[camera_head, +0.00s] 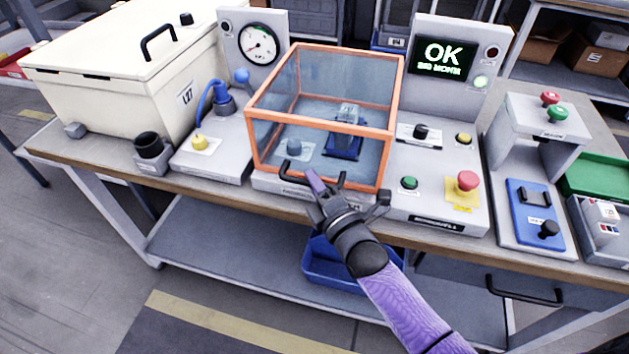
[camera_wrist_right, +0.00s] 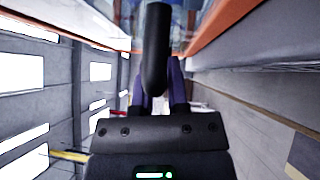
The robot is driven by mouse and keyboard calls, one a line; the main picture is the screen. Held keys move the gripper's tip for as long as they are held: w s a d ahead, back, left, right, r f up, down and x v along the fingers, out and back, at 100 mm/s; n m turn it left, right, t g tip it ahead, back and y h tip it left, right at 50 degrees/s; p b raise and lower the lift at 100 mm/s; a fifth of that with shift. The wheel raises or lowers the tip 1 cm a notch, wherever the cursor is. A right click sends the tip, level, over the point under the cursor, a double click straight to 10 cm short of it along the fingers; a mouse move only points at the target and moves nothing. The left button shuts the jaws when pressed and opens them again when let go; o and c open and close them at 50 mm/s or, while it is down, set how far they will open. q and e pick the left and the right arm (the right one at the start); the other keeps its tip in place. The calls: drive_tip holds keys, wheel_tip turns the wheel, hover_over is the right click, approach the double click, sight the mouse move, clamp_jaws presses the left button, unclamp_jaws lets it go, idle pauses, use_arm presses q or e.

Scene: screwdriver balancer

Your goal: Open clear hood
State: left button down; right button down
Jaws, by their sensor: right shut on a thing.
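The clear hood (camera_head: 335,85) is a box of see-through panels with orange edges, closed on the grey fixture base. Its black handle (camera_head: 288,169) is at the lower front edge. My right gripper (camera_head: 316,181) reaches in from the lower right and is shut on the handle. In the right wrist view the dark handle (camera_wrist_right: 157,45) stands between the purple fingers of my right gripper (camera_wrist_right: 160,85), with an orange hood edge (camera_wrist_right: 218,18) beyond. Under the hood a blue fixture (camera_head: 345,143) with a clear part shows. My left gripper is not in view.
A cream lidded box (camera_head: 120,60) stands at the left. A gauge panel (camera_head: 258,45) and a screen reading OK (camera_head: 442,58) stand behind. A red button (camera_head: 467,181) and green button (camera_head: 409,183) are right of the hood. A blue bin (camera_head: 325,268) sits below the bench.

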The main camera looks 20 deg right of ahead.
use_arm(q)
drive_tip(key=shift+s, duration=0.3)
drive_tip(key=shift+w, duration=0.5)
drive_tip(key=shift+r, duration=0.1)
